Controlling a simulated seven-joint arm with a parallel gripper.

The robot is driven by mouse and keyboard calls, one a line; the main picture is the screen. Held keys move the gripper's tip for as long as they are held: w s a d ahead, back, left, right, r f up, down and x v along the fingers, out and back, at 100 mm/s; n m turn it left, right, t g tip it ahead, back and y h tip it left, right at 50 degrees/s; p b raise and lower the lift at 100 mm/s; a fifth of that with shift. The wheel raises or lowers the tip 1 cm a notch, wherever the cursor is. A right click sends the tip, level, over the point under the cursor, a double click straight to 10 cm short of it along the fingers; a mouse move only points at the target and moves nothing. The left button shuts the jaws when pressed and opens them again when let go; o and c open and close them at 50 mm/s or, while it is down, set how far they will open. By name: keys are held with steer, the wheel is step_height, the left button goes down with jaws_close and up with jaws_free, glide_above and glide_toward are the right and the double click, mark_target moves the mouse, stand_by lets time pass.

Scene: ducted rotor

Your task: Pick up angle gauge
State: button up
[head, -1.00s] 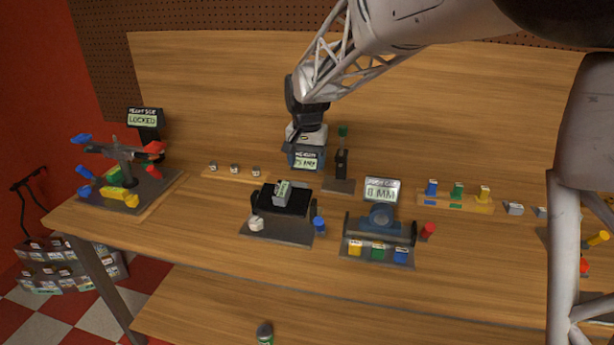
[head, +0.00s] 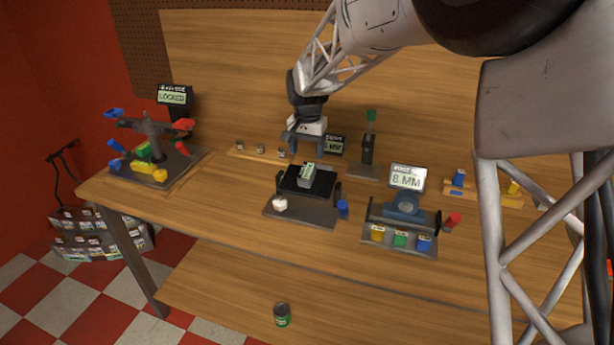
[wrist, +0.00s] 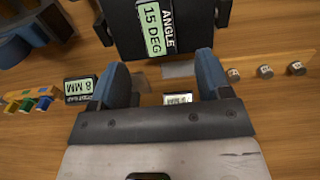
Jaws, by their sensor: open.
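In the wrist view the gauge (wrist: 157,28) shows "ANGLE 15 DEG" at the top middle, beyond the fingertips. My gripper (head: 305,142) is above and slightly behind the gauge in the head view, apart from it. In the wrist view the blue fingers of my gripper (wrist: 161,75) are spread wide with nothing held between them.
A stand with an "8 MM" display (head: 407,178) is to the right of the platform. A small display (head: 334,145) and a post with a green top (head: 368,140) stand behind. A coloured-arm fixture (head: 150,150) is at the left. Bare bench lies between it and the platform.

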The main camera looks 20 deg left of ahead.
mark_target(307, 169)
steer(key=shift+f, duration=0.8)
steer(key=shift+s+f, duration=0.15)
steer(key=shift+f, duration=2.45)
steer(key=shift+c, duration=0.3)
steer(key=c, duration=1.1)
steer(key=shift+r, duration=0.1)
